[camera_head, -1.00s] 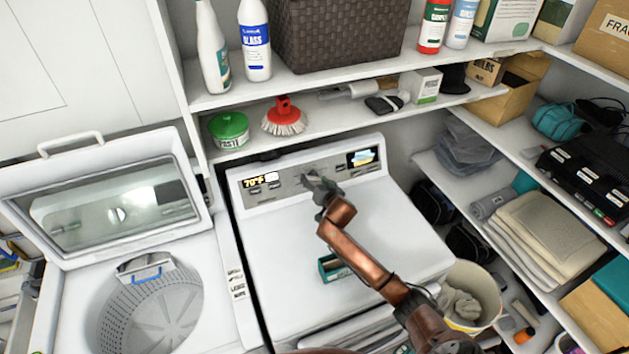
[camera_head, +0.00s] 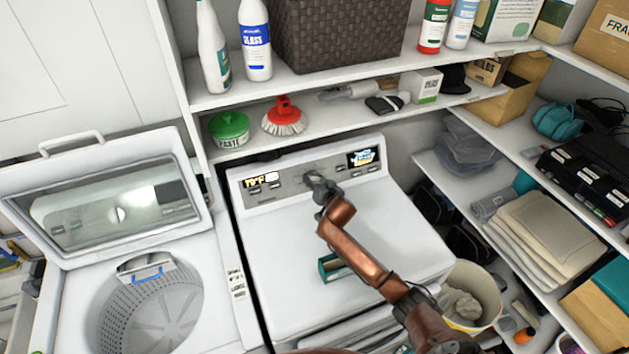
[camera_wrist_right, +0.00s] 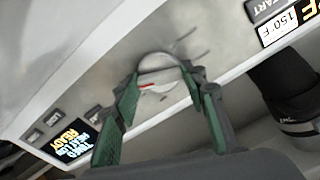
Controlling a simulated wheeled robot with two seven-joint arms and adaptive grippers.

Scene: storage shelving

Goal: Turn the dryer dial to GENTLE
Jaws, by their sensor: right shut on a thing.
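The white dryer (camera_head: 285,235) stands in the middle of the head view, with a grey control panel (camera_head: 290,182) at its back. My right gripper (camera_head: 314,178) is at the middle of this panel and mostly hides the dial there. In the right wrist view, the round silver dial (camera_wrist_right: 160,78) with a red pointer mark sits between the green-padded fingers of my right gripper (camera_wrist_right: 162,88), which is shut on it. Dial labels are too blurred to read. My left gripper is not in view.
An open-lidded washer (camera_head: 70,270) stands left of the dryer. A shelf (camera_head: 350,118) with a brush (camera_head: 284,115) and green tub (camera_head: 229,128) runs above the panel. A small teal-edged box (camera_head: 330,268) lies on the dryer top. Shelving and a bucket (camera_head: 475,285) are on the right.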

